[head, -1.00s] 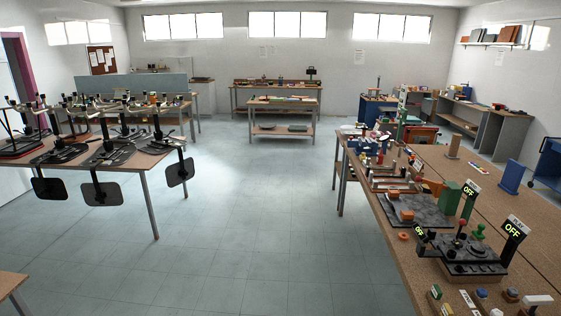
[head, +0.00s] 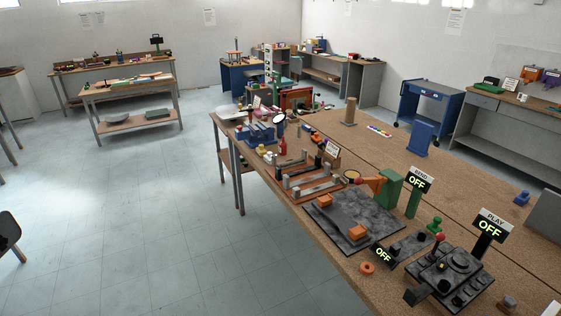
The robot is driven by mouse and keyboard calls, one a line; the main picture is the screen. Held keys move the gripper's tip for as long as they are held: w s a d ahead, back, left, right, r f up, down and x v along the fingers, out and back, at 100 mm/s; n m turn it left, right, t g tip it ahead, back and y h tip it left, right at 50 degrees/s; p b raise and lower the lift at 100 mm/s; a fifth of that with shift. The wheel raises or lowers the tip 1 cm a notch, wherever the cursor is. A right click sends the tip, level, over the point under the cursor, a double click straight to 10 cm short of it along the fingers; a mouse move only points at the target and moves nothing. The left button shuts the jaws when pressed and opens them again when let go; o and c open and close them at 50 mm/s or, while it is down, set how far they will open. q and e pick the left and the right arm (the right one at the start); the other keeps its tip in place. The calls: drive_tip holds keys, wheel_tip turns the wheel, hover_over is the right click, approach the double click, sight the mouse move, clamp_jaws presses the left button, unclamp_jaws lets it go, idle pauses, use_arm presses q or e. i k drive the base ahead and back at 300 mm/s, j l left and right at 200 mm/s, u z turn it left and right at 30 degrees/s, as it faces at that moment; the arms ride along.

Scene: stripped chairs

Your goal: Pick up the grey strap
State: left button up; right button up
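I cannot pick out a grey strap for certain in the head view. The long brown workbench (head: 400,170) on the right carries many small items. Grey bars on wooden strips (head: 308,184) lie on its left part. A dark grey slab (head: 375,216) with orange blocks on it lies nearer to me. Neither of my grippers shows in the view.
A black control box (head: 450,272) and signs reading OFF stand at the bench's near end. A blue block (head: 421,138) stands farther back. A low wooden table (head: 128,87) is at the back left. The floor (head: 130,210) left of the bench is mostly clear.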

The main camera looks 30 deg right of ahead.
sight(297, 194)
drive_tip(key=i+z, duration=0.3)
drive_tip(key=i+j+z, duration=0.15)
drive_tip(key=i+z, duration=0.15)
drive_tip(key=i, duration=0.15)
drive_tip(key=i+j+z, duration=0.3)
drive_tip(key=i+l, duration=0.05)
drive_tip(key=l, duration=0.05)
